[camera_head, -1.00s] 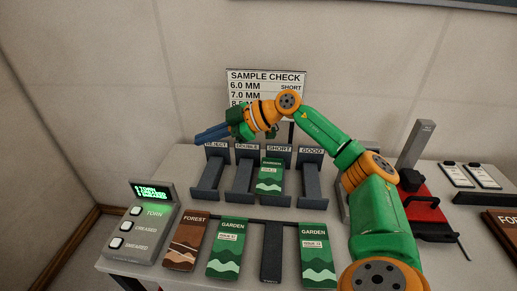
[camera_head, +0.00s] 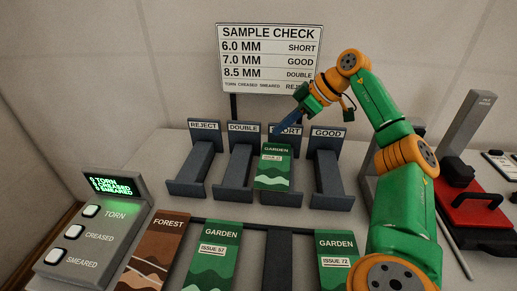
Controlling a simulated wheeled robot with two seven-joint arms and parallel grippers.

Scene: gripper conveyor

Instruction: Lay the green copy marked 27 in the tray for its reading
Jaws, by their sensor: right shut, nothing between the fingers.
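A green GARDEN copy (camera_head: 274,175) lies in the SHORT tray (camera_head: 275,204); its issue label is too small to read surely. Two more green GARDEN copies lie in the front rack: one whose label looks like ISSUE 57 (camera_head: 213,262) and one reading ISSUE 72 (camera_head: 336,244). My right gripper (camera_head: 281,131), with blue fingers, is shut and empty. It is at the SHORT sign, above the far end of the copy in that tray, and covers part of the sign. My left gripper is out of view.
The REJECT (camera_head: 187,189), DOUBLE (camera_head: 232,198) and GOOD (camera_head: 334,202) trays are empty. A brown FOREST copy (camera_head: 154,255) and a button panel (camera_head: 85,245) stand front left. A red device (camera_head: 483,212) is at right. The SAMPLE CHECK board (camera_head: 270,60) stands behind.

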